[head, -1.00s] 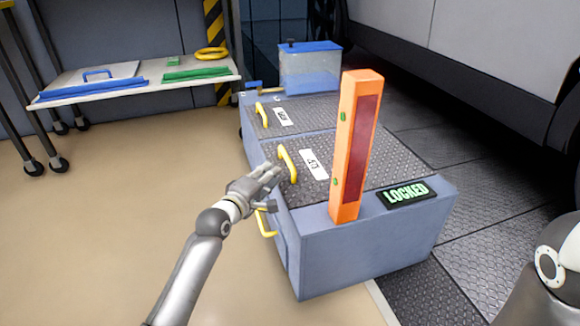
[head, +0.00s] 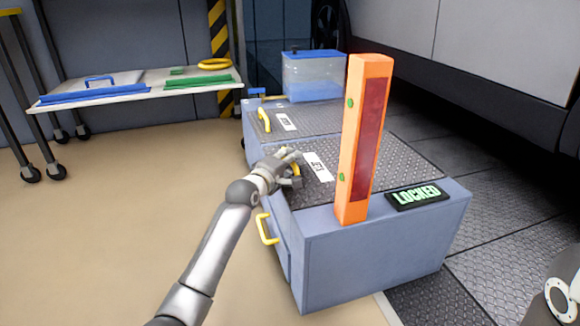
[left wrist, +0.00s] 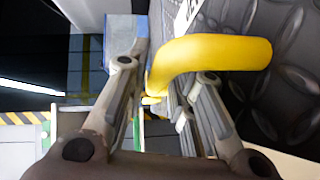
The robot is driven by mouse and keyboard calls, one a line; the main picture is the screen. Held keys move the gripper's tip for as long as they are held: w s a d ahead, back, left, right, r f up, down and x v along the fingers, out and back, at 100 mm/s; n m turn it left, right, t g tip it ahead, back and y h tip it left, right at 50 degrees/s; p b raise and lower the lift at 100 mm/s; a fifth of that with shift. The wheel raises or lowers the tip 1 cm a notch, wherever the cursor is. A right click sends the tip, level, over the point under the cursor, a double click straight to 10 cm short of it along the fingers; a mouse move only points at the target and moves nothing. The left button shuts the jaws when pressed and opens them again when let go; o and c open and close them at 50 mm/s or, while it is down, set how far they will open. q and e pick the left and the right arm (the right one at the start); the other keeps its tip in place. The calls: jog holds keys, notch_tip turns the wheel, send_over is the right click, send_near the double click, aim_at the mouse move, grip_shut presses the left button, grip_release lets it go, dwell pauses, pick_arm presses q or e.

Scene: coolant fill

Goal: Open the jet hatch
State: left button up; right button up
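The blue-grey cart has two dark tread-plate hatches on top, a near one (head: 347,170) and a far one (head: 318,117). Each has a yellow handle and a white label; the label text is too small to read surely. My left gripper (head: 291,161) is at the near hatch's handle (head: 297,171) and partly hides it. In the left wrist view my gripper (left wrist: 163,80) has its fingers apart, with the yellow handle (left wrist: 215,53) beside and partly across the right finger. Both hatches lie closed. A sign (head: 418,195) reads LOCKED in green. My right gripper is out of view.
An orange post (head: 352,190) with a dark red panel stands on the cart's near end. A yellow side handle (head: 267,229) sits below my left wrist. A shelf (head: 140,93) is at the back left; floor at left is free.

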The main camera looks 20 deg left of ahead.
pick_arm(q)
jog(key=shift+w, duration=0.15)
grip_shut()
dwell(0.4)
